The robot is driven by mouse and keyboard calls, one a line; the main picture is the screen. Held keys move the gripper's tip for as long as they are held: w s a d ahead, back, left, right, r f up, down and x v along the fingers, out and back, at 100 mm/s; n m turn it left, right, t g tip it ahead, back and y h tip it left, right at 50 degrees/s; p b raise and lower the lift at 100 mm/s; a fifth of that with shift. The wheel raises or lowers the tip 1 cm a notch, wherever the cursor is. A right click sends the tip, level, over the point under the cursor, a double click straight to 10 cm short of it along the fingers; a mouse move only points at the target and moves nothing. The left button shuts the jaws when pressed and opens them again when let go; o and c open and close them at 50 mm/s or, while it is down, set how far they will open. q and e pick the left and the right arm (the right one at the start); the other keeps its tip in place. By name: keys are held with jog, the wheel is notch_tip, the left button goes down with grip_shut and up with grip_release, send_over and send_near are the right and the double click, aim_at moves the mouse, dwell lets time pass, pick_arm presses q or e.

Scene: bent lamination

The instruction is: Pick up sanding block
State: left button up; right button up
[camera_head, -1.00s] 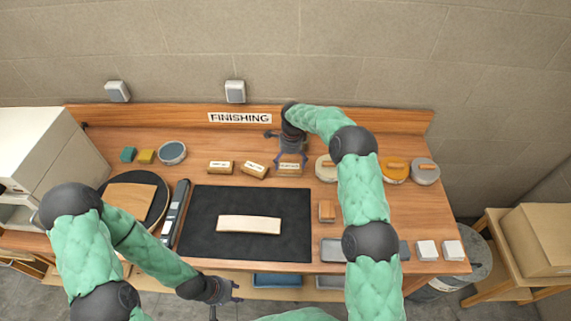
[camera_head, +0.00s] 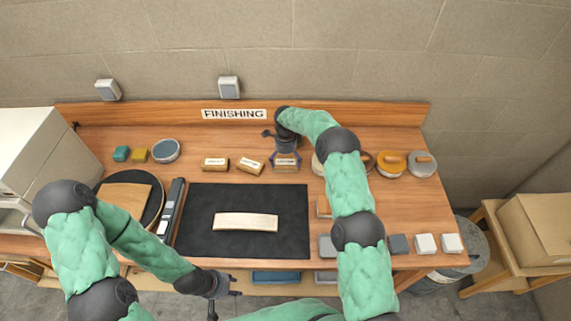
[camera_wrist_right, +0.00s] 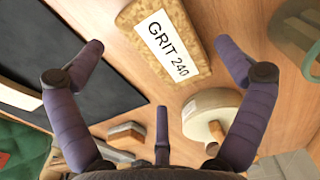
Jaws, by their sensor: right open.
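A tan sanding block (camera_head: 286,162) with a white label sits at the back of the bench, the rightmost of three labelled blocks. In the right wrist view the sanding block (camera_wrist_right: 165,42) shows its "GRIT 240" label. My right gripper (camera_head: 285,158) is over this block, with its fingers spread. In the wrist view my right gripper (camera_wrist_right: 165,60) is open, its fingers apart on both sides of the block; I see no clear contact. My left gripper (camera_head: 226,294) is open and empty in front of the bench's front edge.
Two similar blocks, a left one (camera_head: 215,164) and a middle one (camera_head: 250,165), stand to the left. A black mat (camera_head: 200,215) holds a pale curved wood piece (camera_head: 245,222). Round-based tools (camera_head: 391,165) stand to the right. A back board (camera_head: 160,115) runs behind.

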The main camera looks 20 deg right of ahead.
notch_tip(320, 180, down, 2)
jog(key=shift+f, duration=0.15)
jog(key=c, duration=1)
jog(key=shift+c, duration=0.2)
jog(key=shift+w+r, duration=0.1)
jog(key=shift+r, duration=0.6)
jog(key=s+a+r+b, duration=0.2)
jog(key=s+a+r, duration=0.2)
jog(key=s+r, duration=0.7)
jog(key=s, duration=0.2)
jog(key=shift+s+r, duration=0.3)
